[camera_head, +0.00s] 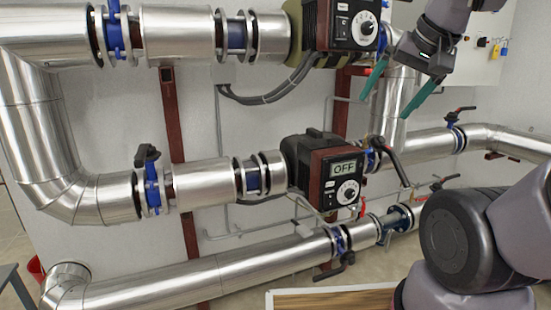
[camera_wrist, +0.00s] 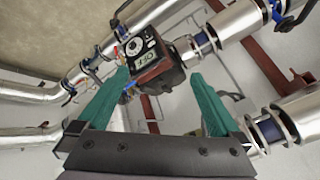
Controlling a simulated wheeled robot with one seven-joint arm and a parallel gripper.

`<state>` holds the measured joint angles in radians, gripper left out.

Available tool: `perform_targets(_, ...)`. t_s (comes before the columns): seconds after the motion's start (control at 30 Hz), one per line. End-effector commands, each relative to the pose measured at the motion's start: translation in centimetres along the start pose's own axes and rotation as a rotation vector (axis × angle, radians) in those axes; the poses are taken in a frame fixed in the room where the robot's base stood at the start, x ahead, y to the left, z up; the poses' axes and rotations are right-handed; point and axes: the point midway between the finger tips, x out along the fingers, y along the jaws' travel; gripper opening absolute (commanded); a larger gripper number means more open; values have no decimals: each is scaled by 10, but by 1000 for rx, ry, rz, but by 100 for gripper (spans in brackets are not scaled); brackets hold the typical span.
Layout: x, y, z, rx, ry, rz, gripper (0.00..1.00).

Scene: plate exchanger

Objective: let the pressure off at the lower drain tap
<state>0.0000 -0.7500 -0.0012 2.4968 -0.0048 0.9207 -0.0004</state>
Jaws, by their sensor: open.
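My gripper (camera_head: 387,106) is at the upper right in the head view, its two teal fingers apart and nothing between them. In the wrist view my gripper (camera_wrist: 160,78) is also open, with a pump behind the gap. A small tap with a red handle (camera_head: 362,207) hangs beside the lower pump, just above the lowest pipe. A lever with a black grip (camera_head: 444,182) stands on the lowest pipe farther right. I cannot tell for certain which is the lower drain tap. My gripper is well above both and touches neither.
The lower pump (camera_head: 333,174) shows OFF; an upper pump (camera_head: 345,25) is close left of my gripper. A black-handled blue valve (camera_head: 340,245) sits on the lowest pipe (camera_head: 215,275). Padlocks (camera_head: 499,50) hang on a white panel. A wooden-topped surface (camera_head: 330,301) is at the front.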

Motion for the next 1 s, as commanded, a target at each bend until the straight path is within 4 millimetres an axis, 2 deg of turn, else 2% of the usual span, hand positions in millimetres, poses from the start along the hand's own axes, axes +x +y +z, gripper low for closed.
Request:
perform_targets(0.73,1,0,0,8,-7,0,100)
perform_targets(0.87,15,-1,2,100,-83,3,100)
perform_targets(1.0,45,-4,5,336,-262,8,100)
